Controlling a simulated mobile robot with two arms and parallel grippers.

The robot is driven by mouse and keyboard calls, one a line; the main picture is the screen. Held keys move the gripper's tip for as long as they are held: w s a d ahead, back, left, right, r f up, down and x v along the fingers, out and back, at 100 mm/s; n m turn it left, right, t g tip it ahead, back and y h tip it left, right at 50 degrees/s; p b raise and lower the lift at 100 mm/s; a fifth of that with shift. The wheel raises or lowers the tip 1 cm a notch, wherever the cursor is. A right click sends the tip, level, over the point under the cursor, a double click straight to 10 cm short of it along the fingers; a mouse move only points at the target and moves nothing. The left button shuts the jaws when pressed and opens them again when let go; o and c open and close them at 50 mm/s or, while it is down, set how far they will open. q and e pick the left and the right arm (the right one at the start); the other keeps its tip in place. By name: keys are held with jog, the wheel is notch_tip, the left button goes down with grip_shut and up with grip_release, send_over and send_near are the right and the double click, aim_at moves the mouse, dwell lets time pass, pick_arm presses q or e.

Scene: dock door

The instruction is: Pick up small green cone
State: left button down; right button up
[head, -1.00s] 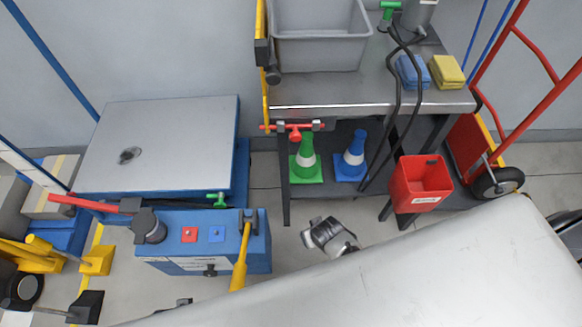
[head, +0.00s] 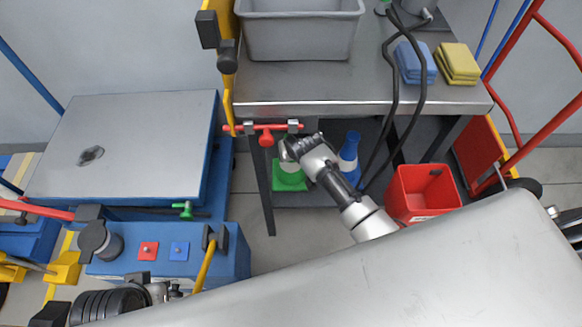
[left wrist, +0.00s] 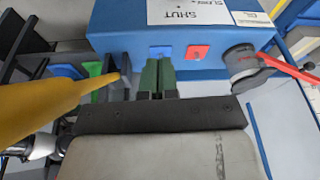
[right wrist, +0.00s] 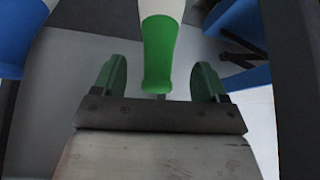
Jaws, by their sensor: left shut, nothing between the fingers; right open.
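The small green cone (head: 289,181) stands on the lower shelf of the steel bench, partly hidden in the head view by my right gripper (head: 289,149). In the right wrist view the green cone (right wrist: 158,50) shows its green tip and white band. My left gripper (left wrist: 157,75) is shut and empty, pointing at the blue control box (left wrist: 185,35).
A blue cone (head: 349,157) stands just right of the green one. A red bin (head: 424,193) stands right of the shelf. A red handle (head: 265,130) projects at the bench's front edge, close to my right gripper. Black hoses (head: 388,110) hang down nearby.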

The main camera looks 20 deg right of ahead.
jog(key=w, duration=0.2)
jog(key=w+b, duration=0.1)
jog(key=w, duration=0.1)
jog(key=shift+d, duration=0.2)
jog(key=shift+b+x, duration=0.6)
jog(key=shift+x, duration=0.55)
jog(key=shift+f, duration=0.3)
jog(key=c, duration=1.3)
pick_arm(q)
jog(key=w, duration=0.1)
jog(key=w+t, duration=0.1)
jog(key=w+d+t, duration=0.1)
jog(key=shift+w+f+h, duration=0.1)
jog(key=shift+f+h, duration=0.2)
jog(key=shift+f, duration=0.1)
pick_arm(e)
grip_shut()
jog(key=shift+r, duration=0.1)
